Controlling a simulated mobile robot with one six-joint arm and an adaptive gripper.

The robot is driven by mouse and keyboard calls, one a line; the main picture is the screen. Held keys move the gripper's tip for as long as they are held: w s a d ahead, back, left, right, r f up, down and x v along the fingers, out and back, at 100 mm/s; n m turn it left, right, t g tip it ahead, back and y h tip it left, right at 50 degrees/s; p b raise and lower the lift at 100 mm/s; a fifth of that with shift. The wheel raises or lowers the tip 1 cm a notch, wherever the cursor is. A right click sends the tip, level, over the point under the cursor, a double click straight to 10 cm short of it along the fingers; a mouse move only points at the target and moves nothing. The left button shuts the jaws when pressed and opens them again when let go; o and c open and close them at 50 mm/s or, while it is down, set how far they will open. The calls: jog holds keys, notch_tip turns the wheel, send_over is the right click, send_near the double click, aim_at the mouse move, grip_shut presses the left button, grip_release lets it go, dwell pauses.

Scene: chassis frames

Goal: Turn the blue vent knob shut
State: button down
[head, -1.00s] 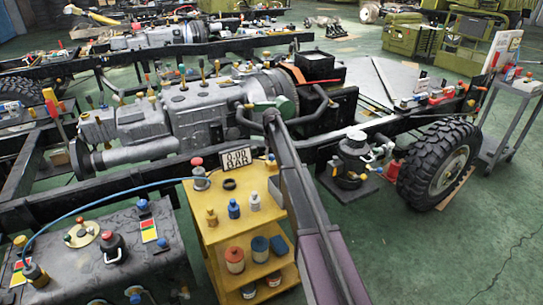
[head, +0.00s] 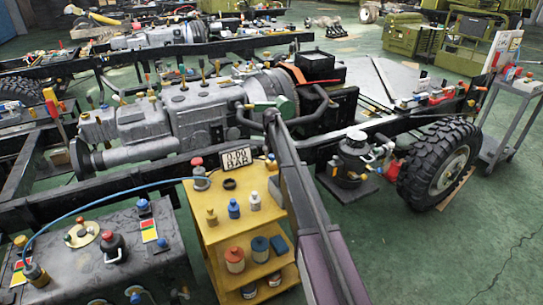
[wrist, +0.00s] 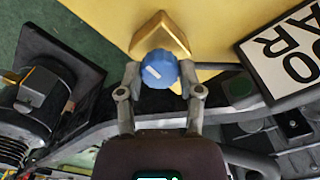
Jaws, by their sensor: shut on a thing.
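The blue vent knob (wrist: 158,65) shows in the wrist view, with a short white mark slanting across its top. It sits on a brass, pointed base (wrist: 160,32) on the yellow cart top. My gripper (wrist: 159,75) has one finger on each side of the knob and is shut on it. In the head view my arm crosses in front of the yellow cart (head: 208,232), and my gripper cannot be made out there. The gauge sign (head: 236,157), reading about 0.00 BAR, stands near the knob. It also shows upside down in the wrist view (wrist: 285,60).
Small bottles, including a blue one (head: 234,208), stand on the cart top in front of the sign. A red-capped fitting (head: 199,172) carries a blue hose (head: 120,190). The engine and chassis lie behind the cart. Open green floor is at the right.

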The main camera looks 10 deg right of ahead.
jog(key=shift+s, duration=0.15)
jog(key=shift+c, duration=1.3)
grip_release()
jog(key=shift+n, duration=0.4)
